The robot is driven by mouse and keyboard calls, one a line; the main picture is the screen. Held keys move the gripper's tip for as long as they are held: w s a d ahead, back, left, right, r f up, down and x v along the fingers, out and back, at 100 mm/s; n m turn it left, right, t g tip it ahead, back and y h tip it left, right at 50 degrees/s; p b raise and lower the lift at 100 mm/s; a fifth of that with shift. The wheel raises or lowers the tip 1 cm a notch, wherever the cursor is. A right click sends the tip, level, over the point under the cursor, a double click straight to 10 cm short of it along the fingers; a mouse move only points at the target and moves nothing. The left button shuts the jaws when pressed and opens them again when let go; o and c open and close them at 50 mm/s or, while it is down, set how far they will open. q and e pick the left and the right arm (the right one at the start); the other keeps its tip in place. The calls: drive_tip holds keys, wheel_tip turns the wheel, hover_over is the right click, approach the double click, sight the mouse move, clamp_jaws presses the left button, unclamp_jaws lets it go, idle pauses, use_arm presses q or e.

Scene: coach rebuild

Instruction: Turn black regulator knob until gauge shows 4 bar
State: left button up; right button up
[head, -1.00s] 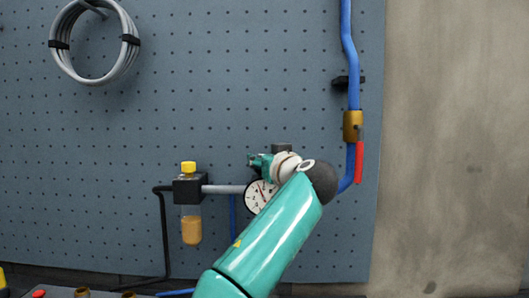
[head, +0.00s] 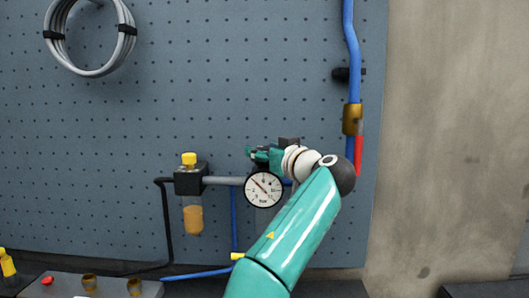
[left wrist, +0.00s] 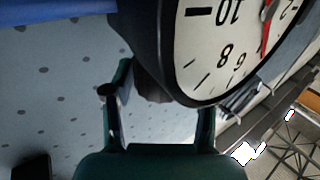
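The round gauge (head: 263,189) has a white face and a red needle pointing to the upper left; its small numbers are hard to read in the head view. The gauge (left wrist: 235,45) fills the upper right of the left wrist view. There, a dark rounded part (left wrist: 152,88), seemingly the black regulator knob, shows beyond the fingers, partly hidden by the gauge. My left gripper (head: 259,155) is just above the gauge. In the left wrist view its fingers (left wrist: 160,105) stand apart, with visible gaps beside the dark part; contact is not visible. My right gripper is not in view.
A filter bowl with a yellow cap (head: 192,200) hangs left of the gauge, joined by a grey pipe (head: 224,180). A brass valve with a red lever (head: 358,155) is at right on the blue pipe (head: 350,50). The pegboard (head: 230,80) is behind.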

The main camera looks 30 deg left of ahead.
use_arm(q)
drive_tip(key=shift+o, duration=0.6)
drive_tip(key=shift+f, duration=0.1)
drive_tip(key=shift+d, duration=0.2)
drive_tip(key=v, duration=1.1)
drive_tip(key=shift+s+d, duration=0.2)
drive_tip(key=shift+s, duration=0.1)
drive_tip(key=shift+f, duration=0.15)
